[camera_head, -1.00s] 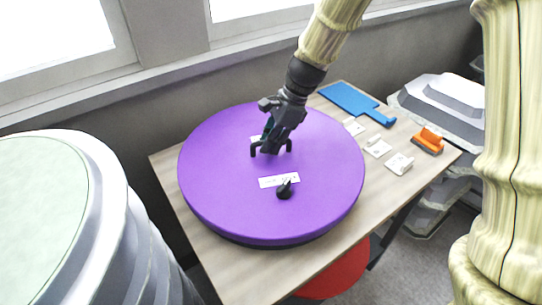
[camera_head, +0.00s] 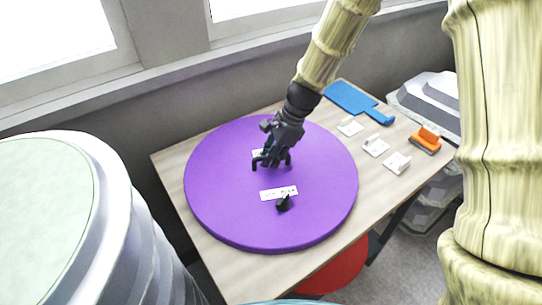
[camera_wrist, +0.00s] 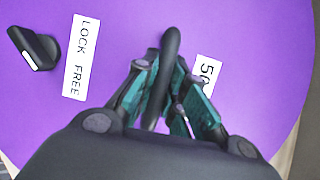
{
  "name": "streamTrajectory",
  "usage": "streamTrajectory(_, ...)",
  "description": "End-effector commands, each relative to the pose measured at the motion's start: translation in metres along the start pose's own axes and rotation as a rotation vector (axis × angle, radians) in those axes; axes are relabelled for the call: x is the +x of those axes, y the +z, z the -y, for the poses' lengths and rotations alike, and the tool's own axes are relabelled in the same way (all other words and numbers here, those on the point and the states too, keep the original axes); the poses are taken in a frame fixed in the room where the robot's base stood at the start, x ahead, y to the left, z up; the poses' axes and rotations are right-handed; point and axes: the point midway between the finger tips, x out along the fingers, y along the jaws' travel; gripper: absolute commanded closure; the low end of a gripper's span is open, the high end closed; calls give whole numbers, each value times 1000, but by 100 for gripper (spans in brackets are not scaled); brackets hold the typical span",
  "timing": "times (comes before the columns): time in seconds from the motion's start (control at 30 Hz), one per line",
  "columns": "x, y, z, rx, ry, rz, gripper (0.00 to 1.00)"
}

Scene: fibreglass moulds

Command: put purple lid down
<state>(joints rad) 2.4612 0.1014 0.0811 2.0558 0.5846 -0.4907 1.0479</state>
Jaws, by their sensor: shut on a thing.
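The purple lid (camera_head: 230,200) is a large round disc over the wooden table (camera_head: 215,265). In the head view it looks flat and at or very near the table top; I cannot tell if it fully rests there. My gripper (camera_head: 270,160) is above the lid's middle, shut on its dark handle. In the wrist view the gripper (camera_wrist: 165,100) has its teal-padded fingers on either side of the black handle (camera_wrist: 171,48). White labels lie on the lid, one reading "LOCK FREE" (camera_wrist: 80,58). A small black knob (camera_wrist: 32,48) stands beside that label.
A blue board (camera_head: 350,97), several white pieces (camera_head: 375,146) and an orange-handled tool (camera_head: 427,138) lie on the table's right. A large white mould (camera_head: 120,215) stands at left, another grey-white mould (camera_head: 430,98) behind right. A red round thing (camera_head: 335,270) is below the table.

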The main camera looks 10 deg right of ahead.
Motion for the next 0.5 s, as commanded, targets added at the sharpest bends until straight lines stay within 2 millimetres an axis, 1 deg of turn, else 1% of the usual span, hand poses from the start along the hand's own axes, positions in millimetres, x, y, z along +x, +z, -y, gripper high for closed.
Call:
streamTrajectory(0.13,0,0,0,0,0,0,100)
streamTrajectory(0.17,0,0,0,0,0,0,84)
streamTrajectory(0.2,0,0,0,0,0,0,76)
streamTrajectory(0.27,0,0,0,0,0,0,66)
streamTrajectory(0.5,0,0,0,0,1,0,66)
